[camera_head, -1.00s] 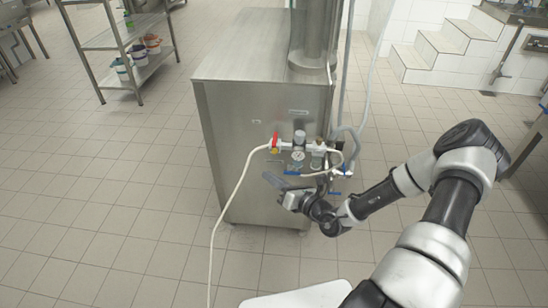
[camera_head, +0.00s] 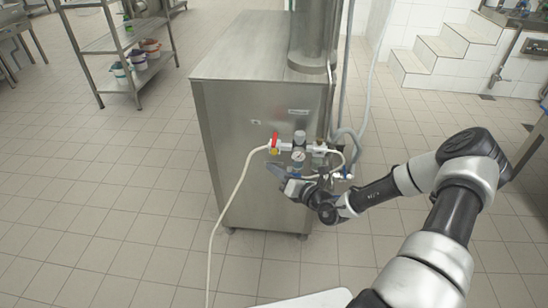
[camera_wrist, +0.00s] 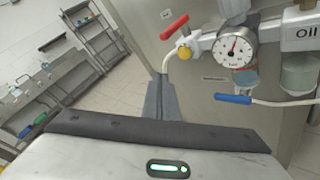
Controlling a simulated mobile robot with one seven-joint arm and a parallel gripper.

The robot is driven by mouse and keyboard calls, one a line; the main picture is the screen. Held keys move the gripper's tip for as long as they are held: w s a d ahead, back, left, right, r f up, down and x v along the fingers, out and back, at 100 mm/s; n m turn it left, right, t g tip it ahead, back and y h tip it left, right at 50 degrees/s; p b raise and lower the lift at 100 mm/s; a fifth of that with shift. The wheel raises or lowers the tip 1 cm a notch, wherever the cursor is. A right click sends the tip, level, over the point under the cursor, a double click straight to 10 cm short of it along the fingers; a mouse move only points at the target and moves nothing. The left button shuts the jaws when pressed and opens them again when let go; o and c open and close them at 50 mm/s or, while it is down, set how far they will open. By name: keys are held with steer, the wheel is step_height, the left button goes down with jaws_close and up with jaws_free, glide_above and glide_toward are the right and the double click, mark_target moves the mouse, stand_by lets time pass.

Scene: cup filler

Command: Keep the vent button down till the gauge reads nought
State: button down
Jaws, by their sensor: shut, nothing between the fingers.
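The round white gauge (camera_wrist: 235,47) shows large in the wrist view, its red needle pointing roughly straight up; I cannot read the value. It also shows in the head view (camera_head: 298,156). A yellow round button (camera_wrist: 184,53) sits under a red valve handle (camera_wrist: 174,27) to the left of the gauge; in the head view the button (camera_head: 274,151) is small. I take it as the vent button. My gripper (camera_wrist: 160,80) is shut and empty, its fingertips below and left of the button, apart from it in the picture. The gripper (camera_head: 275,170) also shows below the valve in the head view.
A blue lever (camera_wrist: 233,99) sits below the gauge, and an oil unit (camera_wrist: 299,70) stands to its right. A white hose (camera_head: 232,195) hangs from the valve to the floor. The steel cabinet (camera_head: 235,110) carries the fittings.

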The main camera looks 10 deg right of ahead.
mark_target(274, 152)
steer(key=shift+w+d, duration=0.3)
steer(key=shift+w, duration=0.6)
steer(key=shift+w+d, duration=0.25)
steer(key=shift+w, duration=0.65)
steer(key=shift+w, duration=0.1)
stand_by(0.6)
steer(key=shift+w+d, duration=0.15)
steer(key=shift+w, duration=0.15)
steer(key=shift+w+d, duration=0.2)
steer(key=shift+w, duration=0.3)
stand_by(2.3)
stand_by(1.8)
steer(key=shift+s+a+p, duration=0.3)
steer(key=shift+s+p, duration=0.4)
steer(key=shift+s, duration=0.2)
